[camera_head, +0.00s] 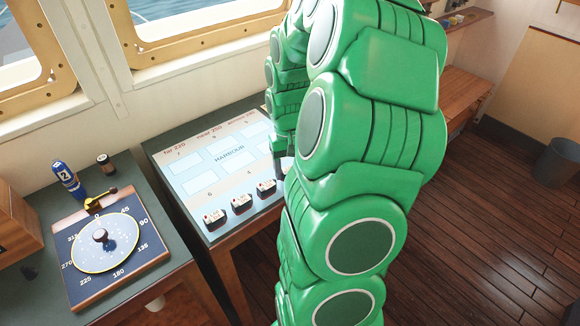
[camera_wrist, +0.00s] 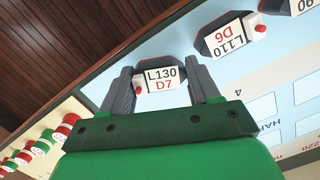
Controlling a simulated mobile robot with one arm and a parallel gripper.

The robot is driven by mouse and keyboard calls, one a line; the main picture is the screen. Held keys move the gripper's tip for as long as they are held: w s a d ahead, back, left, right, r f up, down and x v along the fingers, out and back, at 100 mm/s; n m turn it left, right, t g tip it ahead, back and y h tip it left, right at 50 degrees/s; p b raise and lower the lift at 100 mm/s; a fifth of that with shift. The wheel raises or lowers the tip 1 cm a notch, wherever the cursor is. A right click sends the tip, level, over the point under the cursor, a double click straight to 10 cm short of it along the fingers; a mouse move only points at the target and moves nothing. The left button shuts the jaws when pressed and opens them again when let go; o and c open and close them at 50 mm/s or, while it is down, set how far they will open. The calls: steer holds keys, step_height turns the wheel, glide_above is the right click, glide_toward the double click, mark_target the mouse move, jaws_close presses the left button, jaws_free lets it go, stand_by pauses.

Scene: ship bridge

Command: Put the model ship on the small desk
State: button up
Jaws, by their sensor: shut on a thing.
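My gripper (camera_wrist: 161,70) is shut on a small model ship (camera_wrist: 166,86) with a dark hull and a white label reading L130 D7. The ship sits between the two grey fingers, at or just above the edge of the chart table (camera_head: 158,148); I cannot tell whether it touches. In the head view my green arm hides the held ship, and only part of the gripper (camera_head: 284,168) shows. A low wooden desk (camera_head: 462,92), perhaps the small desk, stands behind my arm at the right, partly hidden.
Several similar ships line the chart's front edge, among them one labelled L110 D6 (camera_wrist: 229,37). Red, green and white pieces (camera_wrist: 40,142) lie beyond the table edge. A dial board (camera_head: 117,240) is on the left desk. A bin (camera_head: 556,162) stands right; the floor (camera_head: 480,225) before it is clear.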

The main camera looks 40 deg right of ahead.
steer(key=shift+f, duration=0.25)
steer(key=o, duration=1.2)
